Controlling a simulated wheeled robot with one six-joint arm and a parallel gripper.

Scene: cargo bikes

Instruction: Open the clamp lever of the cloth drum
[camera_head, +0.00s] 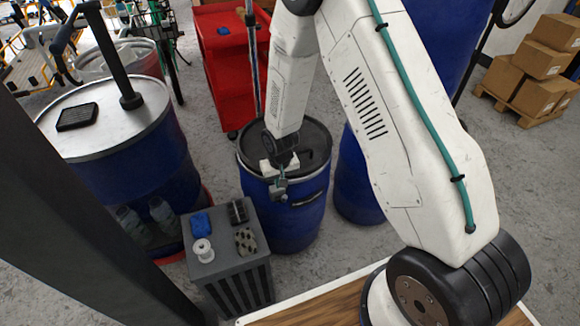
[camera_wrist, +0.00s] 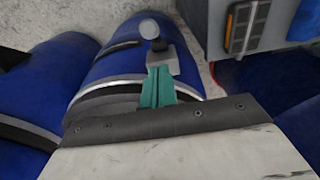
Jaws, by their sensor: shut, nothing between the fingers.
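The cloth drum (camera_head: 313,215) is a blue drum with a black lid and a metal rim band, standing at the centre of the head view. It also shows in the wrist view (camera_wrist: 105,70). Its clamp lever (camera_wrist: 163,60) is a grey block with an arm and a round knob, at the rim band. In the head view the lever (camera_head: 278,190) is small and partly covered by my gripper. My gripper (camera_wrist: 159,71) has teal fingers, shut and empty, their tips right at the grey block. I cannot tell whether they touch it.
A grey crate (camera_head: 232,285) with a blue cloth, a white spool and other small items on top stands close at the left. A larger blue drum (camera_head: 130,160) is beyond it. A red cabinet (camera_head: 225,75) is behind; another blue drum (camera_head: 355,185) stands close on the right.

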